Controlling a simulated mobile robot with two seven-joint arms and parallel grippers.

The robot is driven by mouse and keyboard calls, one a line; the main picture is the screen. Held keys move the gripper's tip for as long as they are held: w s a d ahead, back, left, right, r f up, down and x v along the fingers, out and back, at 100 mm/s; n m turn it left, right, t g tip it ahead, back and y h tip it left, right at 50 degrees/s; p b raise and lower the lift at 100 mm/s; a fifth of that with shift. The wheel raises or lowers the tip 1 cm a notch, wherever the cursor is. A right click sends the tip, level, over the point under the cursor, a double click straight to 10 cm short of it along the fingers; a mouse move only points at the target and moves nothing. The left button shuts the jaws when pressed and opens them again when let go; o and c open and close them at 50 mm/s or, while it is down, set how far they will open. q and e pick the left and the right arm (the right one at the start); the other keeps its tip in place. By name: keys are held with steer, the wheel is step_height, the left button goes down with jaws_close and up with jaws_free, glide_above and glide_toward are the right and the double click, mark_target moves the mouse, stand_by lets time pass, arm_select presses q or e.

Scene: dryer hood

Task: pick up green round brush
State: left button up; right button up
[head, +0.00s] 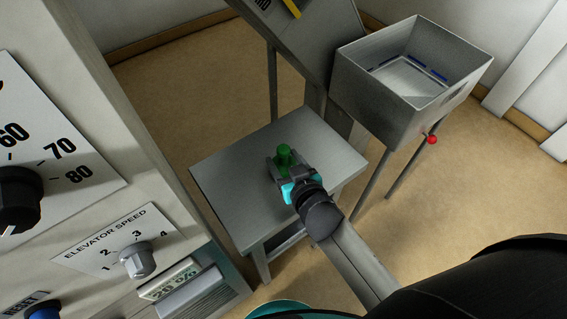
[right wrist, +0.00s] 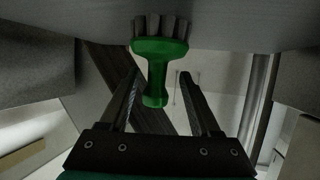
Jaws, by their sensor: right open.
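The green round brush (head: 284,157) stands on the small grey table (head: 231,178) in the head view. In the right wrist view the brush (right wrist: 159,57) shows its grey bristles against the table surface and its green handle pointing between my fingers. My right gripper (head: 283,168) is at the brush; in the wrist view its fingers (right wrist: 160,80) are open, one on each side of the handle, with gaps visible on both sides. My left gripper is not in view.
A grey open bin (head: 385,105) on thin legs stands behind and right of the table. A red knob (head: 432,140) sticks out below it. A large control panel (head: 130,180) with dials rises at the left. The tabletop around the brush is clear.

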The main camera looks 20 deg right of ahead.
steer(key=shift+b+x, duration=0.45)
steer(key=shift+x, duration=1.95)
steer(key=shift+d+r, duration=0.15)
steer(key=shift+d, duration=0.05)
jaws_close()
